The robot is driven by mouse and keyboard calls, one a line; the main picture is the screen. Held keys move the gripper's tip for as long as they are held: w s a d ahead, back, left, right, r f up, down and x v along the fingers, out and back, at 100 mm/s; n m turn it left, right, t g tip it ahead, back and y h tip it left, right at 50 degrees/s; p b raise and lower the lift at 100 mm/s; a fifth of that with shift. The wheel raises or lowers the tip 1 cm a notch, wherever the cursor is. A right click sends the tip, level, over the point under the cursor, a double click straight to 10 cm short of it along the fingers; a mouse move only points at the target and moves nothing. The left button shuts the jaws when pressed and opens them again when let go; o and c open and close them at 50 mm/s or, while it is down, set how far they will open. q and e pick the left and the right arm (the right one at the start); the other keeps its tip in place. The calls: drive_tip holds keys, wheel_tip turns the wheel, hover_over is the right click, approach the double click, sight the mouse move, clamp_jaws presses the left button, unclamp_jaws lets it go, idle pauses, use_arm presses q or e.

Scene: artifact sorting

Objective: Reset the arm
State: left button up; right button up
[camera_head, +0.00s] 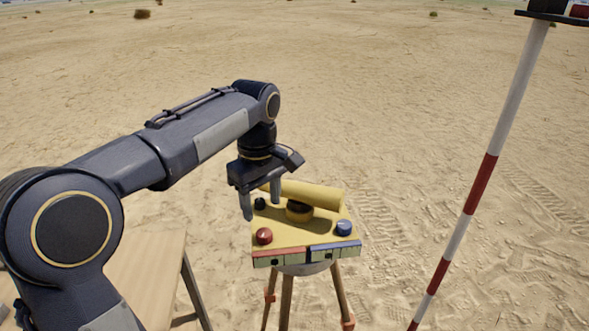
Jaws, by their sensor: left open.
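My left arm comes in from the left and bends down at the wrist. My left gripper (261,201) is open, with its fingers pointing down over the left back part of a yellow instrument (283,233) on a tripod. I cannot tell whether a fingertip touches the instrument. The instrument carries a yellow cylinder (312,194), a red knob (264,236), a blue knob (343,227) and a small dark knob (259,203). Its front edge has a red strip (280,258) and a blue strip (335,250). My right gripper is not in view.
A wooden table (150,265) stands at the lower left, partly behind my arm. A red and white striped pole (483,180) rises at the right, with a dark platform (552,17) on top. Open sand lies around, clear between the tripod and the pole.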

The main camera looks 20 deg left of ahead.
use_arm(q)
drive_tip(key=shift+s, duration=0.1)
drive_tip(key=shift+s+a, duration=0.2)
drive_tip(key=shift+s, duration=0.1)
drive_tip(key=s+f+m+t+h, duration=0.1)
drive_tip(key=s+f+m+t, duration=0.1)
drive_tip(key=s, duration=0.5)
drive_tip(key=s+d+f+m+t+h, duration=0.1)
drive_tip(key=s+f+m+t, duration=0.1)
drive_tip(key=s+f+m, duration=0.2)
drive_tip(key=s+d+f+m+t+h, duration=0.1)
drive_tip(key=s+f+m, duration=0.3)
drive_tip(key=s, duration=0.6)
drive_tip(key=shift+s+m+t+h, duration=0.4)
drive_tip(key=shift+d, duration=0.1)
